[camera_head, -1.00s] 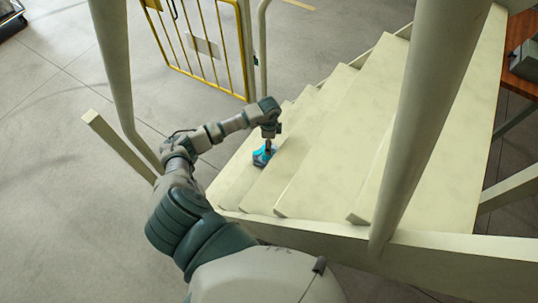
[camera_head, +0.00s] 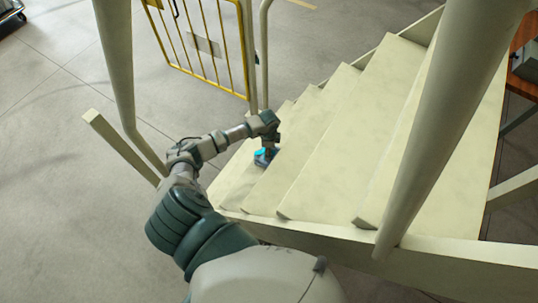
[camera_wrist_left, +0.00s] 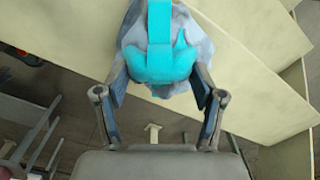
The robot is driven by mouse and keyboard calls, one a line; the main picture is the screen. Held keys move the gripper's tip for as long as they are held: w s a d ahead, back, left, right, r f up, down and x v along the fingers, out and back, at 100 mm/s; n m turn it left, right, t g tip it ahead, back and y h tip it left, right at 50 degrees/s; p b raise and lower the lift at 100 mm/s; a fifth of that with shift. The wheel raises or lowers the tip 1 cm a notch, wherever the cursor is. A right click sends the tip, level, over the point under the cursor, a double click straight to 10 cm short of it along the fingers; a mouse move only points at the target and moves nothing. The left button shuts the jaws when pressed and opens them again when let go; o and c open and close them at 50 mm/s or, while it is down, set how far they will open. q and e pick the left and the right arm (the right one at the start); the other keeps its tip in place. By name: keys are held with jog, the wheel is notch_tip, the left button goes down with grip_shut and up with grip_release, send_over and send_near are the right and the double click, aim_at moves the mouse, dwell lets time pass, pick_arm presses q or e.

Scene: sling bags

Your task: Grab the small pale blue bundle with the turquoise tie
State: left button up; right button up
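The small pale blue bundle (camera_head: 265,157) with the turquoise tie sits on a step of the pale staircase, partly hidden under my left gripper (camera_head: 268,143) in the head view. In the left wrist view the bundle (camera_wrist_left: 190,28) is at the top middle, with its bright turquoise tie (camera_wrist_left: 160,62) crossing it. There my left gripper (camera_wrist_left: 160,82) has its two fingers spread, one on each side of the bundle. The fingertips are close to its sides; I cannot tell whether they touch. My right gripper is not in view.
Pale stair steps (camera_head: 335,135) rise to the right. Thick posts (camera_head: 455,110) stand on the right and left of the stairs. A yellow barrier (camera_head: 205,45) stands at the back. The grey floor on the left is open.

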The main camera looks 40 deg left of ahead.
pick_arm(q)
jog(key=shift+a, duration=0.2)
jog(key=c, duration=0.8)
grip_shut()
jog(key=shift+d, duration=0.25)
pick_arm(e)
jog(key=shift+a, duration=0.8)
